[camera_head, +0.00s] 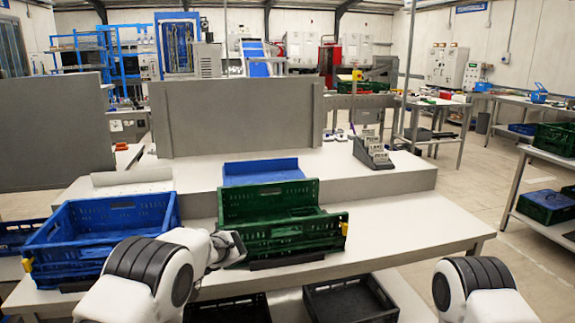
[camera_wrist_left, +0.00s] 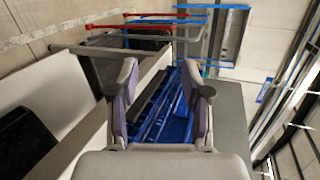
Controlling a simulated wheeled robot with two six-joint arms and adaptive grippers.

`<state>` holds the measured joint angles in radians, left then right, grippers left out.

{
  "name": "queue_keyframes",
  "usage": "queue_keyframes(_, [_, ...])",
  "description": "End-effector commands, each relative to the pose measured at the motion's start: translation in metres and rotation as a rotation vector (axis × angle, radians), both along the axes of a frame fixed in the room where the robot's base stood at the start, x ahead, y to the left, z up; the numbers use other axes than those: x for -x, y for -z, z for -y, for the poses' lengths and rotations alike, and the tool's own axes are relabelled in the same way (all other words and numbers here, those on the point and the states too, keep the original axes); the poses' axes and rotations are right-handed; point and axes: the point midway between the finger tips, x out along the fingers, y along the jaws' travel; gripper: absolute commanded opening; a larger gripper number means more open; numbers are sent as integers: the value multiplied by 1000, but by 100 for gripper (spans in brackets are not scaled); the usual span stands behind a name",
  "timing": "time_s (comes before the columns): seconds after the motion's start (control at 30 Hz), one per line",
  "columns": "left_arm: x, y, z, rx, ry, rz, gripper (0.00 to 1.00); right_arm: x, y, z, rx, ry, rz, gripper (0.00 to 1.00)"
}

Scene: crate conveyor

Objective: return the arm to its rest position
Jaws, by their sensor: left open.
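My left arm reaches in from the lower left of the head view. Its gripper (camera_head: 228,248) is partly hidden by the arm, in front of the green crate and to the right of the blue crate. In the left wrist view my left gripper (camera_wrist_left: 160,78) is open, with its two fingers apart and nothing between them. A blue lattice shape (camera_wrist_left: 178,120) shows beyond the fingers. My right arm shows at the lower right of the head view, and its gripper is out of the picture.
A blue crate (camera_head: 30,250) and a green crate (camera_head: 325,232) stand on the white table (camera_head: 405,222). A blue tray (camera_head: 262,167) and a dark rack (camera_head: 372,155) stand behind. Black crates (camera_head: 350,299) sit low in front. The table's right end is clear.

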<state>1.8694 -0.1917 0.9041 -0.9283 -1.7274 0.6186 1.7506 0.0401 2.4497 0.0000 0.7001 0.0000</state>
Motion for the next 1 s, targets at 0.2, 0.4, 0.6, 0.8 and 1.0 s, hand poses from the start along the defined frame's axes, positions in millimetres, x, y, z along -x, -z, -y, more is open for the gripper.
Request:
queue_keyframes(0.2, [42, 53, -20, 68, -40, -147, 48, 0, -1, 0, 0, 0, -1, 40])
queue_keyframes(0.4, [102, 125, -32, 241, -53, -289, 48, 1, -2, 0, 0, 0, -1, 40])
queue_keyframes(0.6, [224, 222, -20, 605, -98, -420, 48, 0, -4, 0, 0, 0, -1, 40])
queue_keyframes(0.8, [376, 277, 41, 1048, -196, -314, 48, 0, -6, 0, 0, 0, -1, 40])
queue_keyframes(1.0, [424, 273, 72, 1199, -127, 38, 48, 0, -5, 0, 0, 0, -1, 40])
